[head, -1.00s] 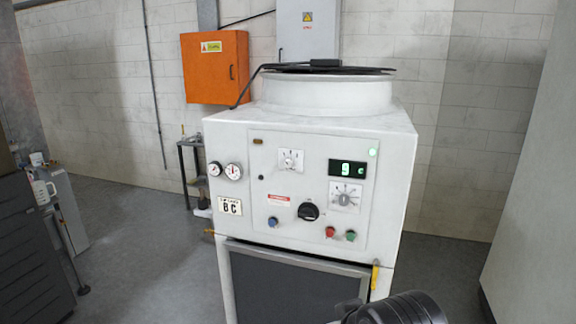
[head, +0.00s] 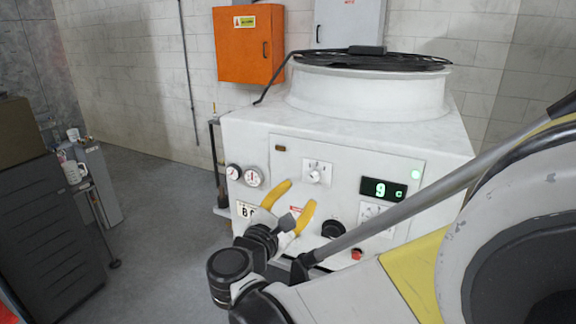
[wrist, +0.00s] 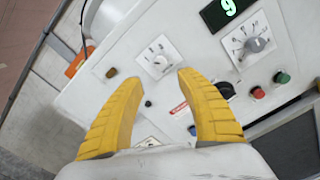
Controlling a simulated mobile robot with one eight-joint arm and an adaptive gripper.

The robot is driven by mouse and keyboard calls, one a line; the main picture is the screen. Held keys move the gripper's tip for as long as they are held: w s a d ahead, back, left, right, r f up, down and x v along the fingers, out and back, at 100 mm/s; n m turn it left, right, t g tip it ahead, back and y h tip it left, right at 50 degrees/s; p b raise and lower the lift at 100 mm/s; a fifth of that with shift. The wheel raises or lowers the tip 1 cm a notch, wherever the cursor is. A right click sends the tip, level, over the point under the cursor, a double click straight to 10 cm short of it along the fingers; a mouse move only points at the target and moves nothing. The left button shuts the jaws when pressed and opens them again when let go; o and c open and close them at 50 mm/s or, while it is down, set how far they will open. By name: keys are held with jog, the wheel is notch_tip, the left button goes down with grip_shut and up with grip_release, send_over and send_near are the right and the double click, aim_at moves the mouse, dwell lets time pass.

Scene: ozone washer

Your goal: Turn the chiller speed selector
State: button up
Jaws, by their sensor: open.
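The white chiller (head: 240,130) carries a control panel. A small pale knob on a marked plate (head: 316,174) is at its upper middle; it also shows in the wrist view (wrist: 158,60), between and just beyond my fingertips. A grey dial on a second marked plate (wrist: 257,45) is farther right. A black rotary knob (head: 332,230) is lower, partly covered in the wrist view. No readable label shows which one is the speed selector. My gripper (head: 300,193) is open and empty, its yellow fingers in front of the panel's left part. I see no contact with a knob.
A green display (head: 384,190) reads 9. A red button (head: 356,253) is low on the panel; a green one (wrist: 281,77) shows in the wrist view. Gauges (head: 243,175) are at left. An orange box (head: 249,43) hangs behind.

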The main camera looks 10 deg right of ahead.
aim_at(313, 178)
jog(key=b+x, duration=0.2)
jog(key=x, duration=0.8)
jog(key=shift+w+d, duration=0.1)
jog(key=shift+d, duration=0.1)
jog(key=shift+c, duration=0.5)
grip_shut()
